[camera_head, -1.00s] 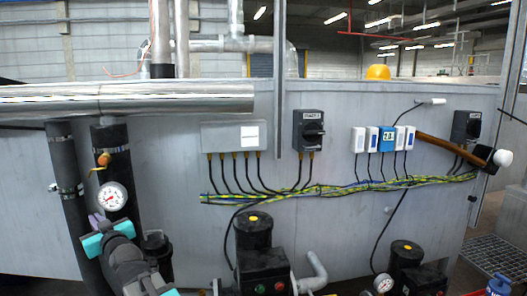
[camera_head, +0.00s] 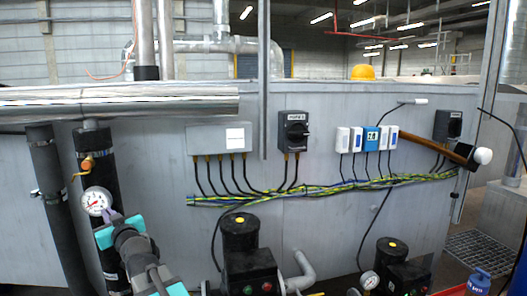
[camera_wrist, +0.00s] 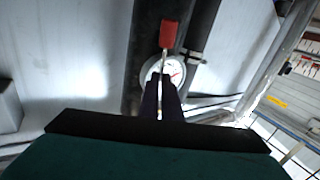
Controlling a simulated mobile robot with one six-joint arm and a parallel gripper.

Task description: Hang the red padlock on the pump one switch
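The red padlock (camera_wrist: 169,35) shows in the wrist view just beyond my fingertips, with its pale shackle running to them. My gripper (camera_wrist: 159,84) is shut on the shackle. In the head view my gripper (camera_head: 108,216) is at the lower left, in front of the pressure gauge's pipe, and the padlock is hidden there. The pump one switch (camera_head: 293,131) is a black box with a rotary knob on the grey panel, well to the right of and above my gripper. No padlock hangs on it.
A pressure gauge (camera_head: 96,201) and an orange valve (camera_head: 88,165) sit on the dark pipe close to my gripper. A grey junction box (camera_head: 219,138) and cable bundle (camera_head: 320,189) lie along the panel. A black pump (camera_head: 246,262) stands below. A second switch (camera_head: 448,125) is at right.

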